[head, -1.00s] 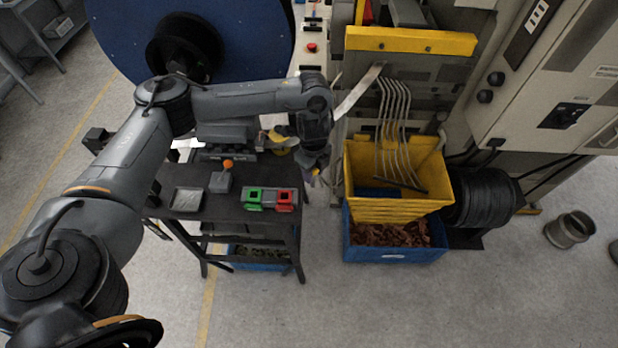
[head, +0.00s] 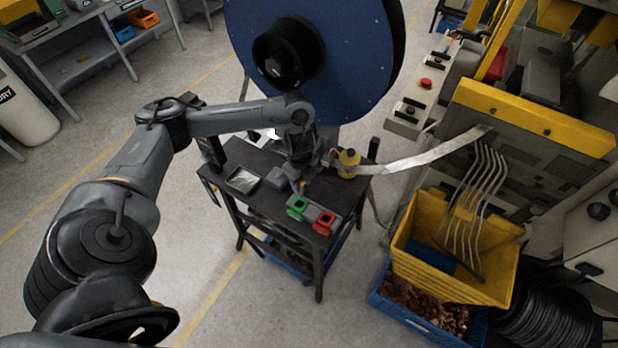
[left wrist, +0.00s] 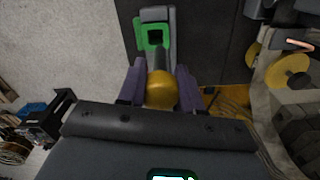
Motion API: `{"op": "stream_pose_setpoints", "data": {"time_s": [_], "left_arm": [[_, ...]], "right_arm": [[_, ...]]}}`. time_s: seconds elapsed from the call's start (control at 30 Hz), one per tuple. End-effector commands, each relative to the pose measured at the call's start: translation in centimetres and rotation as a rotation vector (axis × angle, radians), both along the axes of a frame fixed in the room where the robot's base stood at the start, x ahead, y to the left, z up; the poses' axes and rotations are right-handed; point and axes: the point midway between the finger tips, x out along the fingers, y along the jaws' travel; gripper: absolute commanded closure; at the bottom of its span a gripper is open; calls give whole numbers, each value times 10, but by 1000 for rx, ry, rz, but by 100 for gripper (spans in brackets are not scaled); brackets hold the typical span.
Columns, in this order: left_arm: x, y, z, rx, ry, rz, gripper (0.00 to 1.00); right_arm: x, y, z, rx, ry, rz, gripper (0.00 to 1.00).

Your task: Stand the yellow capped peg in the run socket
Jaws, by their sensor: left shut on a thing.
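The yellow capped peg shows in the left wrist view as a rounded yellow cap (left wrist: 160,91) with a dark shaft. My left gripper (left wrist: 158,84) is shut on it, one finger on each side of the cap. The shaft points toward the green socket (left wrist: 153,27); I cannot tell whether its tip is in the opening. In the head view my left gripper (head: 302,178) is over the table, just behind the green socket (head: 297,208). The red socket (head: 324,222) stands to the right of the green one. My right gripper is not in view.
A metal strip (head: 415,159) runs right to the machine. A yellow bin (head: 412,240) and a blue crate (head: 381,300) stand right of the table.

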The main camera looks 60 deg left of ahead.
Motion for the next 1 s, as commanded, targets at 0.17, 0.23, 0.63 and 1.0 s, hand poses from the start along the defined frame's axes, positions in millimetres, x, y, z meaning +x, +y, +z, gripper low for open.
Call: {"op": "stream_pose_setpoints", "data": {"time_s": [0.17,0.23,0.63,1.0], "left_arm": [[-9,2,-7,1,1,2,96],[-10,1,-10,0,0,2,96],[-10,1,-27,0,0,2,96],[-10,1,-50,0,1,2,96]], "right_arm": [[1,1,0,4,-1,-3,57],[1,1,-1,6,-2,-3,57],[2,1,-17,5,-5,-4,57],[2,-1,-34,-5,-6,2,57]]}}
